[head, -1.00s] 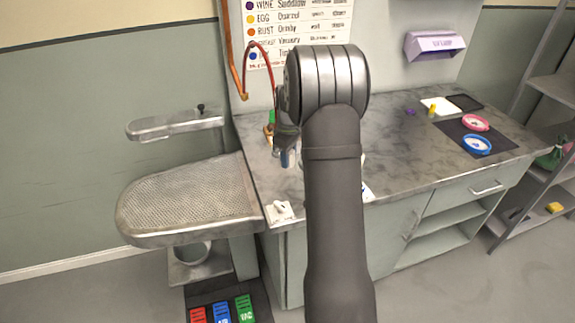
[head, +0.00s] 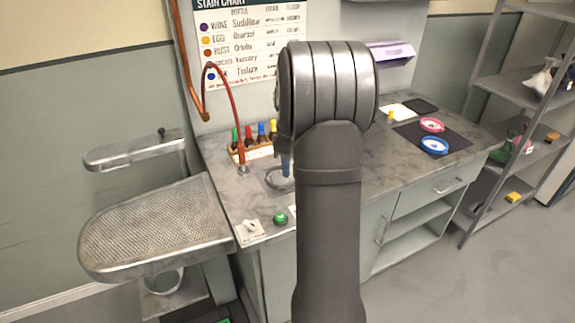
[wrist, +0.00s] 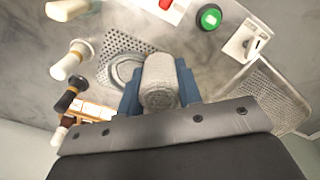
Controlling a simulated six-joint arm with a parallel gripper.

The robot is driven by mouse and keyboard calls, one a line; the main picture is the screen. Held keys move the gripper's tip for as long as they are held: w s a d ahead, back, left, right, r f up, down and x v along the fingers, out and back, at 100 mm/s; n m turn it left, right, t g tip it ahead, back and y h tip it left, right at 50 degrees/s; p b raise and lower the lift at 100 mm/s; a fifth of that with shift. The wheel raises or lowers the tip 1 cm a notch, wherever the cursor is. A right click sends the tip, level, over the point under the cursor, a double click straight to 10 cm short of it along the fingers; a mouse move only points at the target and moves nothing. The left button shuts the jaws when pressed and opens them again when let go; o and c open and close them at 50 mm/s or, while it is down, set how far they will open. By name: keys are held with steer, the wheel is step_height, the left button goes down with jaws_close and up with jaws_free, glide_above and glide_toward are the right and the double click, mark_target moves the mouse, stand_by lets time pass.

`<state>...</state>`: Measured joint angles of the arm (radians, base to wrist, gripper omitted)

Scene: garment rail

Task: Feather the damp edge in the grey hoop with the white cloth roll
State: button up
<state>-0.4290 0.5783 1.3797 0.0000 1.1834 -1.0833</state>
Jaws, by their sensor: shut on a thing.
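The white cloth roll (wrist: 160,82) is upright between the blue fingers of my gripper (wrist: 160,92) in the wrist view. The gripper is shut on it. The grey hoop (wrist: 117,72) lies on a perforated plate beside the roll, just left of it in the picture; the roll and gripper hide part of it. In the head view my gripper (head: 287,166) is over the counter at the hoop (head: 273,181), mostly behind my arm. I cannot tell whether the roll touches the fabric, and no damp edge can be made out.
A rack of coloured bottles (head: 258,148) stands behind the hoop, with a red hose (head: 236,110) beside it. A green button (head: 280,218) and a white switch plate (head: 250,229) are at the front edge. A mesh board (head: 155,225) is left; pink (head: 432,125) and blue (head: 434,146) hoops lie right.

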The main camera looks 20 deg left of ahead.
glide_toward(280, 175)
steer(key=s+d+r, duration=0.1)
steer(key=d, duration=0.2)
steer(key=a, duration=0.1)
steer(key=shift+w+f, duration=0.15)
steer(key=shift+f, duration=1.4)
steer(key=shift+w+f, duration=0.1)
steer(key=shift+f, duration=1.45)
steer(key=shift+f, duration=0.7)
steer(key=shift+r, duration=0.1)
steer(key=shift+w+a, duration=0.1)
steer(key=shift+w+a, duration=0.2)
steer(key=shift+a, duration=0.8)
